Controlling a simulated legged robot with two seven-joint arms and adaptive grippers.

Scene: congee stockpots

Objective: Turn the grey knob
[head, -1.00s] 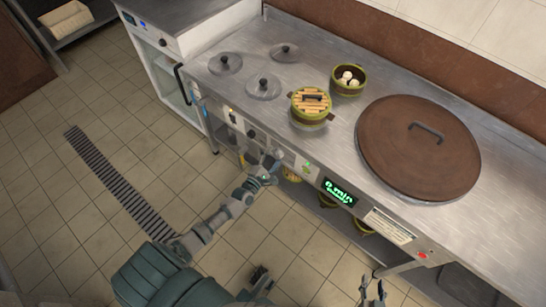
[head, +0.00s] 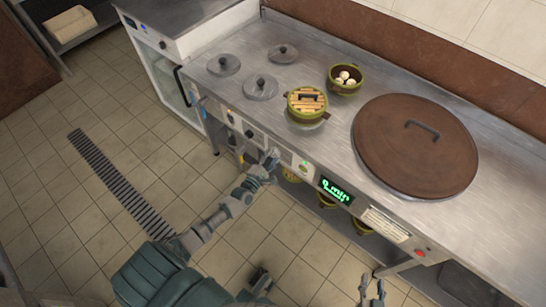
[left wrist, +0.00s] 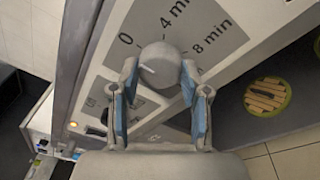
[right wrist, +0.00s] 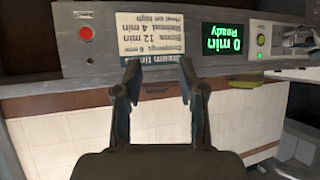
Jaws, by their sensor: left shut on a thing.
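The grey knob (left wrist: 160,64) is round, on a timer dial plate (left wrist: 205,22) marked 0, 4 min and 8 min. A short pale mark shows on its face; I cannot tell exactly which label it points to. My left gripper (left wrist: 159,72) is shut on the knob, one finger on each side. In the head view my left gripper (head: 272,157) is at the counter's front panel and hides the knob. My right gripper (right wrist: 158,75) is open and empty, below the panel; it also shows at the bottom of the head view (head: 373,284).
A green display (right wrist: 224,42) reads 0 min Ready. A card of times (right wrist: 150,36) and a red button (right wrist: 86,33) are on the panel. Above stand a lidded steamer (head: 307,103), a bun bowl (head: 344,82) and a large brown lid (head: 416,147). The floor in front is clear.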

